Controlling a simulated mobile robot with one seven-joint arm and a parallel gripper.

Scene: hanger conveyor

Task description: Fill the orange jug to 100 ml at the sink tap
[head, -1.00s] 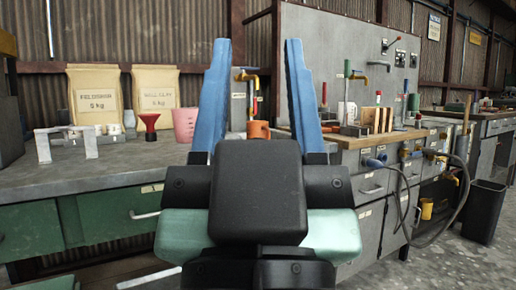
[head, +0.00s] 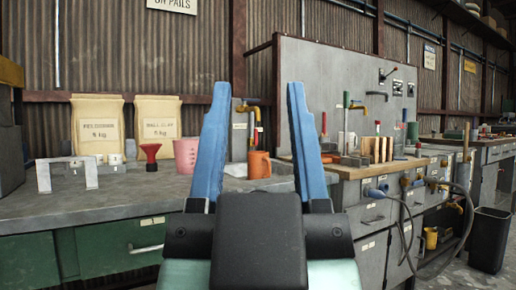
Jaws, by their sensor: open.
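The orange jug (head: 259,166) stands upright at the back of the grey bench, seen between my gripper's fingers. A yellow-brown tap (head: 252,110) rises just behind and above it. Any liquid or scale marks in the jug are too small to see. The sink basin cannot be made out clearly; a pale patch (head: 236,171) lies left of the jug, partly behind the left finger. My gripper (head: 257,88) has its two blue fingers wide apart, pointing at the bench, with nothing between them. It is nearer the camera than the jug and apart from it.
A pink measuring jug (head: 186,156) stands just left of the left finger, with a red funnel (head: 151,155) beside it. Two paper sacks (head: 97,128) stand behind. A white stand (head: 67,176) is at left. A wooden-topped bench (head: 360,171) with tools is at right. The bench front is clear.

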